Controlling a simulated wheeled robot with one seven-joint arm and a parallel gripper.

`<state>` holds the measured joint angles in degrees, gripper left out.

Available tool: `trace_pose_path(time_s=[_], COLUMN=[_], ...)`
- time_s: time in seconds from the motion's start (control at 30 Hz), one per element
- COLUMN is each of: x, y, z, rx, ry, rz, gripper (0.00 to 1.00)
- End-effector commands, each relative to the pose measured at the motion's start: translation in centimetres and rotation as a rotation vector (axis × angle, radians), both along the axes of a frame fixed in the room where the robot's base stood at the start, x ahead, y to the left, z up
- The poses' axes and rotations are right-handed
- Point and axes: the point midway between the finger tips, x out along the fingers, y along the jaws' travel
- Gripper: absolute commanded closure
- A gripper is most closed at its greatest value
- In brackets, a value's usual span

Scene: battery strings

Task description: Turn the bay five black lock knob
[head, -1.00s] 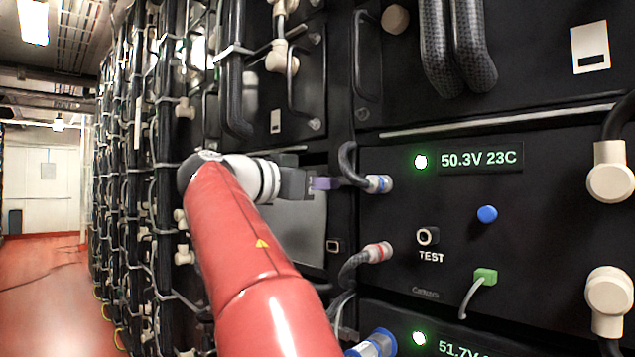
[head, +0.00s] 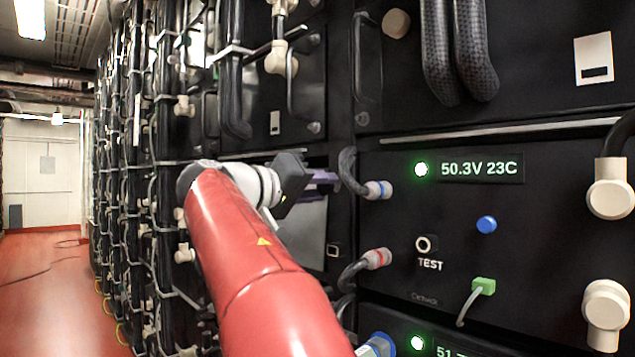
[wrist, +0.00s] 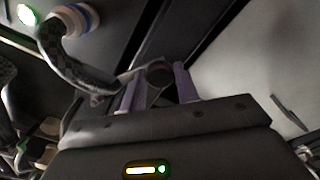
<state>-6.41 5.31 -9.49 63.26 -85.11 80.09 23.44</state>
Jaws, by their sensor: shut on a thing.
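My gripper (head: 322,182), with purple fingers, is at the strip just left of the battery module (head: 455,255) whose display reads 50.3V 23C. In the wrist view my gripper (wrist: 158,88) has a finger on each side of a small round black knob (wrist: 158,73), and is shut on it. The knob is not distinguishable in the head view, where the fingers and wrist cover that spot. I see no bay number, and cannot read the knob's angle.
A dark looped cable with a blue-ringed plug (head: 378,190) passes close beside my fingers. A red-ringed plug (head: 376,259) is lower down. A light grey panel (head: 307,225) lies behind my gripper.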

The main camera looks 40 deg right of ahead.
Motion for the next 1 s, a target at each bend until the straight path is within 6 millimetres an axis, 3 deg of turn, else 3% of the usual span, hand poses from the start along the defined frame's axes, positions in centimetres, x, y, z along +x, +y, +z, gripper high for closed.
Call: trace_pose_path(time_s=[0.5, 1.0], x=[0.03, 0.04], y=[0.03, 0.04], z=[0.09, 0.01], rx=[-0.061, -0.085], ry=[0.434, 0.599], rz=[0.001, 0.002], gripper=[0.92, 0.92])
